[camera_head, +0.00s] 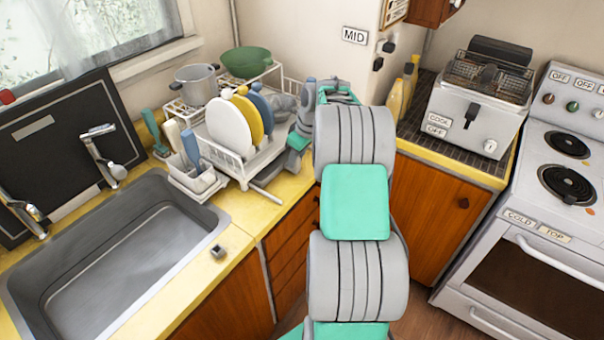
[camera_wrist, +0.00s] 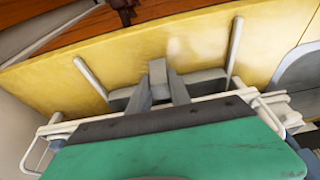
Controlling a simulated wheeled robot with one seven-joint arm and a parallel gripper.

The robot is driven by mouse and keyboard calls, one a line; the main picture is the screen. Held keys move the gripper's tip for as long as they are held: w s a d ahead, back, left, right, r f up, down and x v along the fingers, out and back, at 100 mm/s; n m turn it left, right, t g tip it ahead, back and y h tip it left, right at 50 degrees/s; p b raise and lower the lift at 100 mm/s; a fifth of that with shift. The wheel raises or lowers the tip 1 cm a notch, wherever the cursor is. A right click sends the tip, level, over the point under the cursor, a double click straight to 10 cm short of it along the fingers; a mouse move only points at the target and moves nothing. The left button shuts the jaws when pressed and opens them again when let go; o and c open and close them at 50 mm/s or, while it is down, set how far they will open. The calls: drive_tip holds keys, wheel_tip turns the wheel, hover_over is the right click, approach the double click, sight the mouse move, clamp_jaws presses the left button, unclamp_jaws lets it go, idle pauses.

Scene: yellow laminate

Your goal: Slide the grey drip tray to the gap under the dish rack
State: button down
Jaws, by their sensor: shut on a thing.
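The grey drip tray (camera_wrist: 203,78) shows in the wrist view as a flat grey strip on the yellow counter, between the white feet of the dish rack. My gripper (camera_wrist: 158,78) is shut on the tray's near middle, and its fingers hide that part. In the head view the white dish rack (camera_head: 243,172) stands on the counter, holding plates. A grey edge, seemingly the tray (camera_head: 270,174), shows low at the rack's right side. My gripper (camera_head: 291,155) is beside the rack there, partly hidden by my arm. How far the tray reaches under the rack cannot be told.
A grey sink (camera_head: 120,250) lies left of the rack, with a utensil caddy (camera_head: 195,180) between them. A pot (camera_head: 197,84) and a green bowl (camera_head: 246,62) stand at the back of the rack. A fryer (camera_head: 478,110) and a stove (camera_head: 560,180) are on the right.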

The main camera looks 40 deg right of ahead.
drive_tip(key=shift+w+a, duration=0.2)
drive_tip(key=shift+w, duration=0.4)
drive_tip(key=shift+w+a, duration=0.2)
drive_tip(key=shift+w, duration=0.4)
drive_tip(key=c, duration=1.9)
unclamp_jaws()
drive_tip(key=o, duration=0.4)
drive_tip(key=shift+c, duration=0.2)
drive_tip(key=o, duration=0.5)
drive_tip(key=shift+o, duration=0.2)
